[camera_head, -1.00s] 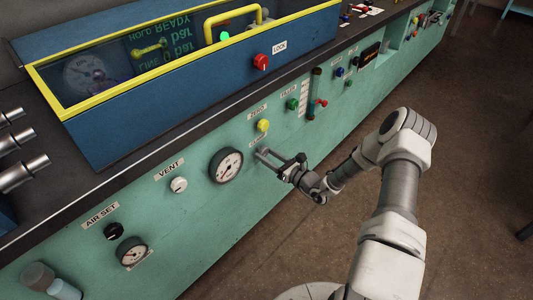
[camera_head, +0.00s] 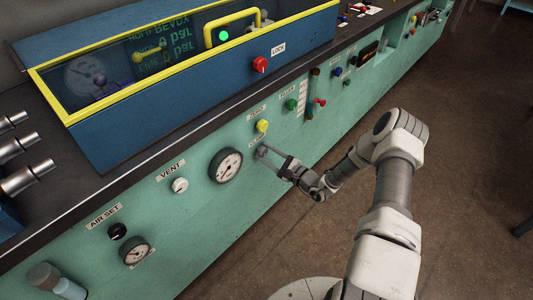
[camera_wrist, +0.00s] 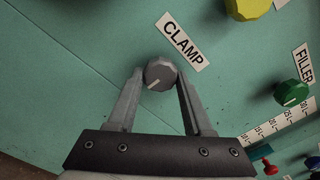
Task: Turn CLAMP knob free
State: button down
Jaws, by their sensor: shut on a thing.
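The grey CLAMP knob (camera_wrist: 159,74) sits on the green panel beside its white CLAMP label (camera_wrist: 180,40) in the wrist view. A pale pointer mark on its face points down and to the left. My gripper (camera_wrist: 160,82) is shut on the knob, one finger on each side of it. In the head view my gripper (camera_head: 268,154) reaches the panel just right of the round gauge. There the knob (camera_head: 261,152) is small and partly hidden by the fingers.
A yellow ZERO knob (camera_head: 262,126) is just above the clamp knob. The green FILLER knob (camera_wrist: 291,93) is to the right. A pressure gauge (camera_head: 226,165) and the white VENT knob (camera_head: 180,185) are to the left. A red LOCK knob (camera_head: 260,64) is on the blue box (camera_head: 200,85).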

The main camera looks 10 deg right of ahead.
jog(key=shift+n, duration=0.5)
jog(key=shift+c, duration=1.5)
grip_release()
jog(key=shift+d, duration=0.1)
jog(key=p+v, duration=0.3)
jog(key=v, duration=1.4)
jog(key=shift+s, duration=0.2)
jog(key=shift+r, duration=0.1)
